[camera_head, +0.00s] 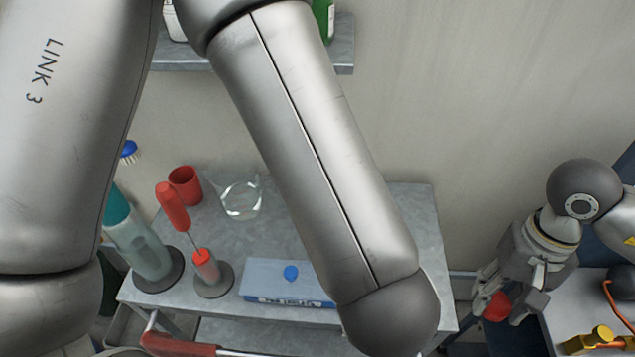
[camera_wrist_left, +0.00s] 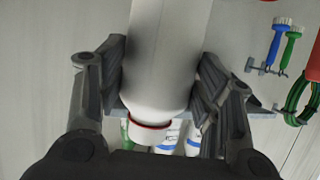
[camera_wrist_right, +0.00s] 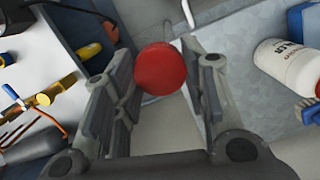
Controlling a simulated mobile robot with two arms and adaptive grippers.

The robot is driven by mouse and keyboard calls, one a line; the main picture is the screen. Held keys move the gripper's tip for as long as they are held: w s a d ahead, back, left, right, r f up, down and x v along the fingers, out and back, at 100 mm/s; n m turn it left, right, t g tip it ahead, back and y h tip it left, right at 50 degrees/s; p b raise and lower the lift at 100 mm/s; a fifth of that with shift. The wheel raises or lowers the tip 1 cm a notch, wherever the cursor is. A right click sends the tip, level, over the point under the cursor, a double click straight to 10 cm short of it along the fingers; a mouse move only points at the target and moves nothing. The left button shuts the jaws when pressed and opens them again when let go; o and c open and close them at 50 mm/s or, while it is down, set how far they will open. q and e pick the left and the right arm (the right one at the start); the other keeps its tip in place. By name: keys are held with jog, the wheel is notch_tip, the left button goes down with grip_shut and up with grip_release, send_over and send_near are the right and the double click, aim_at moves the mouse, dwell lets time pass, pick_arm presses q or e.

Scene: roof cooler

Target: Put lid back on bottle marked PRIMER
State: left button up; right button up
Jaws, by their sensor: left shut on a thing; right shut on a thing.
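My right gripper (camera_head: 510,303) is at the right of the head view, shut on a round red lid (camera_head: 496,307). The lid also shows between its fingers in the right wrist view (camera_wrist_right: 160,69). My left gripper (camera_wrist_left: 163,75) is shut on a white bottle (camera_wrist_left: 165,60) in the left wrist view, with a red ring (camera_wrist_left: 150,125) at its near end. No label shows on this side, so I cannot tell whether it is marked PRIMER. My left arm hides it in the head view. Another white bottle (camera_wrist_right: 285,68) shows in the right wrist view; its partly visible label ends in ER.
A grey table (camera_head: 410,215) holds a red cup (camera_head: 185,185), a clear glass beaker (camera_head: 241,197), a teal-topped bottle (camera_head: 137,240), a red-handled tool (camera_head: 173,206) and a blue box (camera_head: 265,280). A wall shelf (camera_head: 343,45) is above. Yellow valves (camera_head: 600,337) stand at the lower right.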

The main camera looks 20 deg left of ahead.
pick_arm(q)
jog(key=shift+w, duration=0.1)
pick_arm(e)
jog(key=w+a+r+m+t+y, duration=0.1)
jog(key=w+a+r+m, duration=0.35)
jog(key=a+r, duration=0.35)
jog(key=w+a+r+m, duration=0.4)
jog(key=a+r+m, duration=0.1)
jog(key=a+r, duration=0.2)
jog(key=s+a+r+m+t, duration=0.1)
jog(key=s+a+r+m, duration=0.3)
jog(key=a+r+m, duration=0.6)
jog(key=a+r, duration=0.5)
jog(key=shift+r+y, duration=0.2)
jog(key=shift+y, duration=0.2)
jog(key=shift+f, duration=0.1)
